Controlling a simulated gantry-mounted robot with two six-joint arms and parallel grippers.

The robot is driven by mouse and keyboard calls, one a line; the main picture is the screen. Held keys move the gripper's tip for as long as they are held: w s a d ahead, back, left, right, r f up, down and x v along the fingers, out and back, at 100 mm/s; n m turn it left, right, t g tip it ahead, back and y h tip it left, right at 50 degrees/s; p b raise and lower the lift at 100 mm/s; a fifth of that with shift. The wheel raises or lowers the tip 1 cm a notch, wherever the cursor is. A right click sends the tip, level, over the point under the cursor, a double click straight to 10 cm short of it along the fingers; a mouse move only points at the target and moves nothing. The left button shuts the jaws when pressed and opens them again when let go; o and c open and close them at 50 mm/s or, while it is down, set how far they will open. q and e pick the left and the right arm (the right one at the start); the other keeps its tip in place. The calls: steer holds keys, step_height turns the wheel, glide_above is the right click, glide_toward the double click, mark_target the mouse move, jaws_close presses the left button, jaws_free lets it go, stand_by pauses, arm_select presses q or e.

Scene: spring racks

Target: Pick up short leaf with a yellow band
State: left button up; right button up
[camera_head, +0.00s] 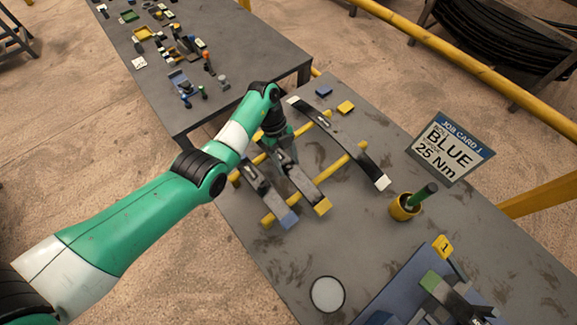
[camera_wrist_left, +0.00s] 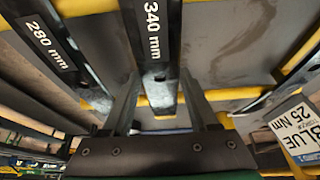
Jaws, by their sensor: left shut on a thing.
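The short leaf with a yellow band (camera_head: 304,186) is a dark flat bar with a yellow near end, lying across the yellow rails. My left gripper (camera_head: 281,150) comes down on its far part and hides that stretch. In the wrist view, the fingers of my left gripper (camera_wrist_left: 160,88) stand on both sides of a leaf marked 340 mm (camera_wrist_left: 157,45), shut on it. I cannot tell whether it is clear of the rails. A leaf with a blue end (camera_head: 266,193) lies close to its left; the wrist view shows a leaf marked 280 mm (camera_wrist_left: 48,48). My right gripper is not in view.
A longer white-ended leaf (camera_head: 345,143) lies to the right across the yellow rails (camera_head: 347,161). A yellow cup (camera_head: 402,208) with a green-handled tool, a job card (camera_head: 450,148) and a blue fixture (camera_head: 400,280) stand farther right. The table's near left is mostly clear, with a white disc (camera_head: 327,294).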

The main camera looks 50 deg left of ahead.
mark_target(292, 169)
arm_select(q)
jaws_close()
steer(key=shift+r, duration=0.1)
steer(key=shift+r+p, duration=0.4)
steer(key=shift+r, duration=0.15)
step_height(292, 169, up, 3)
steer(key=shift+f+p, duration=0.15)
steer(key=shift+p, duration=0.6)
steer(key=s+d+r+p, duration=0.9)
steer(key=s+p, duration=0.1)
steer(key=p, duration=0.5)
steer(key=shift+d+p, duration=0.35)
